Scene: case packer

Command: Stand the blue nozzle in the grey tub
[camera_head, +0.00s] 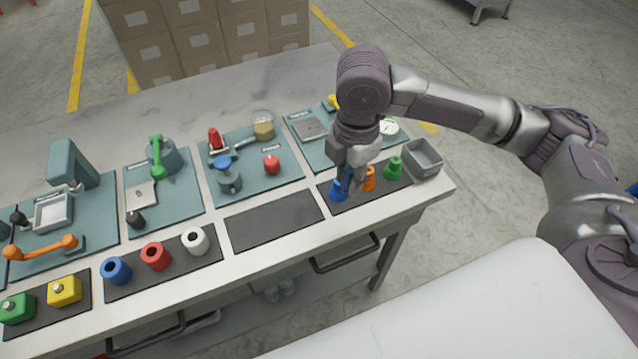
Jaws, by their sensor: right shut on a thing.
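The blue nozzle (338,192) is at the left end of the dark mat at the table's right front. My right gripper (349,182) reaches down from above and is shut on it, partly covering it. I cannot tell whether the nozzle still touches the mat. The grey tub (424,160) is an open box at the right end of the same mat, near the table's corner. My left gripper is not in view.
An orange nozzle (369,179) and a green nozzle (394,168) stand between the blue nozzle and the tub. An empty dark mat (275,222) lies to the left. A blue-topped device (228,174) and a red knob (271,164) sit on a teal panel behind.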

